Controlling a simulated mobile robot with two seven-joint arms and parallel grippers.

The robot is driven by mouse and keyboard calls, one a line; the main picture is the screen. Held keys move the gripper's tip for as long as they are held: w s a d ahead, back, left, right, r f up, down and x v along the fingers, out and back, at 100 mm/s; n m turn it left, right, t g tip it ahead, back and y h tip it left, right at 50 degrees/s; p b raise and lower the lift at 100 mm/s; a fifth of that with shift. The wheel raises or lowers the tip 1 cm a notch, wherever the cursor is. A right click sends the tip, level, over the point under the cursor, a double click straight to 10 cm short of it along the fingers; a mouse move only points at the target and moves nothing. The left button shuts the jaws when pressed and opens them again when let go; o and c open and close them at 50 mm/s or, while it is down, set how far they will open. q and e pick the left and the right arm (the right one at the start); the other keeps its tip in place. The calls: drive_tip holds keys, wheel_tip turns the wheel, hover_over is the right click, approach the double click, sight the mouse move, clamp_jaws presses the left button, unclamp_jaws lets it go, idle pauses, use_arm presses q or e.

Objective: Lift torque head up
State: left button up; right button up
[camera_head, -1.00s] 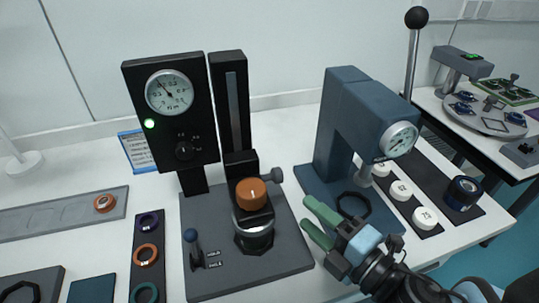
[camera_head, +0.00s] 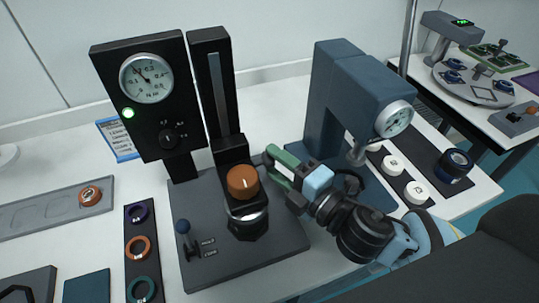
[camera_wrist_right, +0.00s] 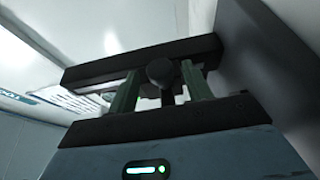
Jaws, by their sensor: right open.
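The torque head, a black carriage with an orange knob (camera_head: 242,181), sits low on the black column (camera_head: 216,90), just above a metal-ringed cylinder (camera_head: 247,222). My right gripper (camera_head: 267,164) is at the carriage's right side, with its green fingers pointing left. In the right wrist view the open fingers (camera_wrist_right: 161,86) lie on either side of a dark round side knob (camera_wrist_right: 160,72). I cannot tell whether they touch it. In the head view that side knob is hidden by the gripper. My left gripper is out of view.
A black gauge box (camera_head: 145,95) stands left of the column. A blue-grey press (camera_head: 345,100) with a gauge stands close on the right, beside my right arm. Trays of rings lie at the left.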

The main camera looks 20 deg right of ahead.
drive_tip(key=shift+x, duration=1.45)
clamp_jaws()
